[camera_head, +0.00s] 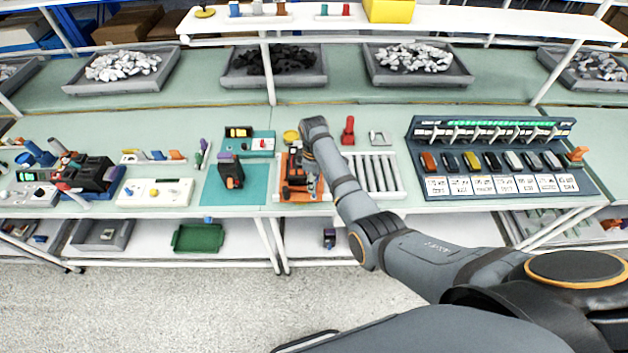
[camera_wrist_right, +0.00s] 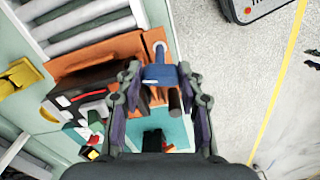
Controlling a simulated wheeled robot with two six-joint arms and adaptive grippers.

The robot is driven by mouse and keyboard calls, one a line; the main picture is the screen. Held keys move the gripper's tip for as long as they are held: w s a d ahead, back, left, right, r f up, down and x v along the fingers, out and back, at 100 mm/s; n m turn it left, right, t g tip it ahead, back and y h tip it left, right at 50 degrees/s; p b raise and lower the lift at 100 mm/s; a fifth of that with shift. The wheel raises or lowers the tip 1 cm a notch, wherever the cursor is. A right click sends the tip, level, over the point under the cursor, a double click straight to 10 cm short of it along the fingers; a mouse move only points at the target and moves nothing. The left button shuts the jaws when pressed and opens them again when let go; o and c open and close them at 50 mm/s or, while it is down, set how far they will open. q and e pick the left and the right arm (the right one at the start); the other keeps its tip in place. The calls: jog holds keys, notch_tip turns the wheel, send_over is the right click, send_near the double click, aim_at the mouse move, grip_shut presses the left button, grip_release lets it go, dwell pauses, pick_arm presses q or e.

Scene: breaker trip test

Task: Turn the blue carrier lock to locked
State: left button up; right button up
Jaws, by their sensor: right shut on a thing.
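The blue carrier lock (camera_wrist_right: 160,74) shows in the right wrist view at the end of the orange carrier (camera_wrist_right: 85,58), below a pale round-ended pin. My right gripper (camera_wrist_right: 161,82) has a finger on each side of the blue lock and is shut on it. Whether the lock stands at locked cannot be told. A dark breaker-like block (camera_wrist_right: 95,95) sits on the carrier beside the fingers. In the head view the orange carrier (camera_head: 312,196) is at the bench's front edge, partly hidden by my right gripper (camera_head: 312,184). My left gripper is not in view.
Right of the carrier is a rack of grey rollers (camera_head: 376,174), then a dark panel (camera_head: 497,190) with several coloured breakers. Left is a teal mat (camera_head: 253,186) with a black and orange device. A red part (camera_head: 348,131) stands behind the rollers. The floor in front is clear.

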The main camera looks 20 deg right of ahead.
jog(key=m, duration=0.7)
jog(key=shift+r, duration=0.1)
jog(key=m, duration=0.4)
jog(key=shift+w+m, duration=0.1)
jog(key=shift+m, duration=1.8)
jog(key=o, duration=1.2)
jog(key=shift+c, duration=0.2)
notch_tip(320, 180, up, 12)
